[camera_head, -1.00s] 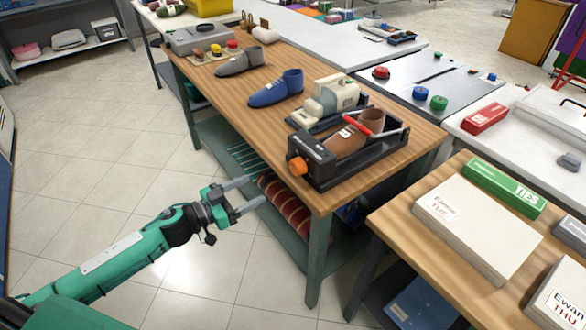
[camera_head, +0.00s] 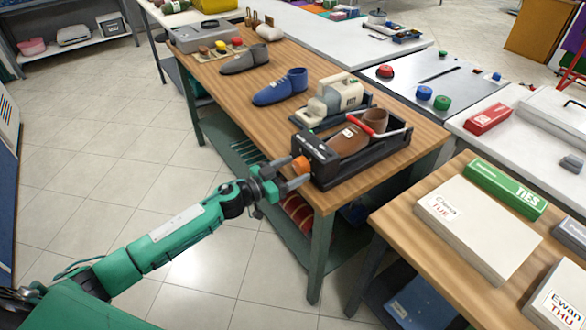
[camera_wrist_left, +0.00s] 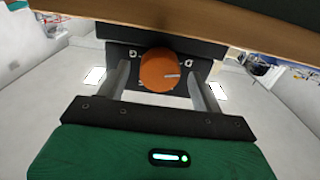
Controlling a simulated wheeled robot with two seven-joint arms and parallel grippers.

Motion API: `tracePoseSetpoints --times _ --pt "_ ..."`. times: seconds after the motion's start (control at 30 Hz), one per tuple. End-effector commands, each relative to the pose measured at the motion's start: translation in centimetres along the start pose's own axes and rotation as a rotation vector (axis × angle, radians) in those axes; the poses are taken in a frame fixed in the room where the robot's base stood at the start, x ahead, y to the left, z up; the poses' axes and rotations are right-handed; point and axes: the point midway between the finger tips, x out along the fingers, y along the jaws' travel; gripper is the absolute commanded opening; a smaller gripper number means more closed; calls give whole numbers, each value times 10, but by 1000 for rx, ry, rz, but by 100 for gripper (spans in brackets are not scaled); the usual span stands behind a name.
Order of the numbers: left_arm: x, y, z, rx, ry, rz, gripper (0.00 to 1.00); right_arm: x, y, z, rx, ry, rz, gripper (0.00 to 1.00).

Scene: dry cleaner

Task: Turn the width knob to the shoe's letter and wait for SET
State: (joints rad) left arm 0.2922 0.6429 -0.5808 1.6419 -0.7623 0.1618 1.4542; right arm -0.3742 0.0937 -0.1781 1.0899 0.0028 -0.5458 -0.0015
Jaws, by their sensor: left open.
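The orange width knob (camera_head: 300,164) sticks out from the black end plate of the shoe stretcher (camera_head: 318,152) at the table's near edge. A brown shoe (camera_head: 349,141) sits in the stretcher with a small white tag on it; its letter is too small to read. My left gripper (camera_head: 296,172) is open at the knob. In the left wrist view the knob (camera_wrist_left: 160,70) lies between the two fingers (camera_wrist_left: 162,88), with a gap on each side, and a pale mark shows on its face. No SET display is readable. My right gripper is not in view.
The wooden table (camera_head: 230,85) also holds a blue shoe (camera_head: 280,88), a grey shoe (camera_head: 245,58) and a cream machine (camera_head: 335,97). A second table with white boxes (camera_head: 470,230) stands at the right. The floor at left is clear.

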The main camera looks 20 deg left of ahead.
Motion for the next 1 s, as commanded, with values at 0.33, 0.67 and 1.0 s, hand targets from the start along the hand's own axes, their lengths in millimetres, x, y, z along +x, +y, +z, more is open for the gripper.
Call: tracePoseSetpoints --times 0.33,0.67,1.0 --pt "4 0 0 1 -1 0 67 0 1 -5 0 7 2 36" --pt "4 0 0 1 0 0 23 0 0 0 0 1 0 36" --pt "4 0 -1 84 1 0 23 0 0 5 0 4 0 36"
